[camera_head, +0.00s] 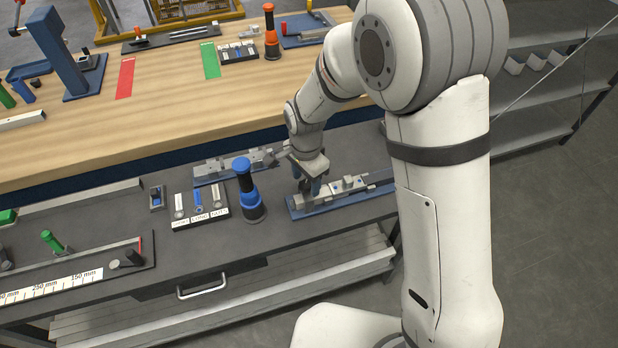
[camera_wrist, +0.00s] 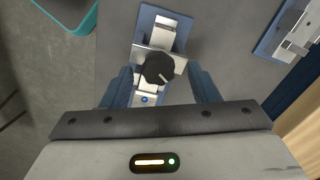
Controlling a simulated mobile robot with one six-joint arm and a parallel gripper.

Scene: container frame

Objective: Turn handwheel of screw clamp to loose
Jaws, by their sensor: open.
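The screw clamp (camera_head: 347,185) is a grey metal fixture on a blue base plate on the dark grey bench, at the centre right in the head view. In the wrist view its handwheel (camera_wrist: 158,69) is a round black knob with a white mark, on a light metal body (camera_wrist: 166,37). My gripper (camera_head: 312,188) reaches down over the left part of the fixture. In the wrist view my gripper (camera_wrist: 160,76) is open, with one blue finger on each side of the handwheel. I see gaps beside the handwheel, but cannot tell the height of the fingertips. The head view hides the handwheel.
A blue and black upright tool (camera_head: 248,190) stands just left of my gripper. A second metal fixture on a blue plate (camera_head: 215,178) lies behind it. A labelled plate (camera_head: 186,222) with small levers lies further left. A wooden bench (camera_head: 160,95) is behind.

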